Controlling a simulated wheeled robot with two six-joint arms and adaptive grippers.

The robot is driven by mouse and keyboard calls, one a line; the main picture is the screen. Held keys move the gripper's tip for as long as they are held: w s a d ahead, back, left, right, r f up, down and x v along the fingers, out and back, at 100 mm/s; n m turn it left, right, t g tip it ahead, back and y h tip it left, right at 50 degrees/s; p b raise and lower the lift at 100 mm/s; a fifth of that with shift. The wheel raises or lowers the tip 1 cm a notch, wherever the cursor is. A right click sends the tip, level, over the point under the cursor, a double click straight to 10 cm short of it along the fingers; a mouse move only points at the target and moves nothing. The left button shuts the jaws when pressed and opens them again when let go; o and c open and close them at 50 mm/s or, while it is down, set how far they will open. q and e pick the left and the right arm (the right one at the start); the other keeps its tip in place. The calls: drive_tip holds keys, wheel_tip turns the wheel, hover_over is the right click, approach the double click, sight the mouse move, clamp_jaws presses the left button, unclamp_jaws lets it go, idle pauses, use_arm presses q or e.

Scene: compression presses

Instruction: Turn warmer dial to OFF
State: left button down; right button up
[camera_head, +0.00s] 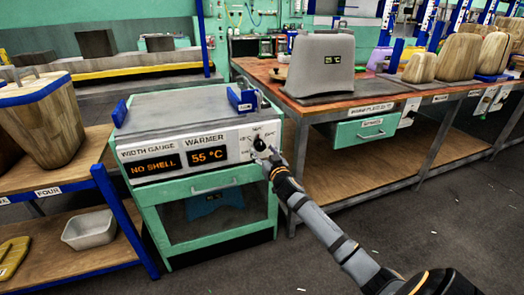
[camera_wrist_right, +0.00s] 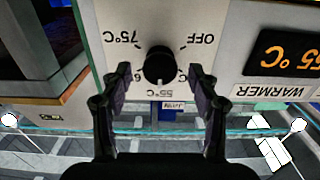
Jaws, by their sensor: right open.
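The warmer dial (camera_wrist_right: 158,66) is a round black knob on the pale front panel, with OFF and temperature marks around it. The wrist view shows the panel upside down. The dial's white mark points at the 55°C label. In the head view the dial (camera_head: 259,143) is partly covered by my right gripper (camera_head: 266,153). The warmer display (camera_head: 208,155) reads 55 °C. My left gripper is not in view.
The width gauge display (camera_head: 155,165) beside the warmer display reads NO SHELL. A wooden bench (camera_head: 345,185) stands right of the green cabinet, and a shelf with a wooden block (camera_head: 45,120) stands to the left.

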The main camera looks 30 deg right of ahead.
drive_tip(key=shift+x, duration=0.85)
drive_tip(key=c, duration=1.2)
drive_tip(key=shift+o, duration=0.2)
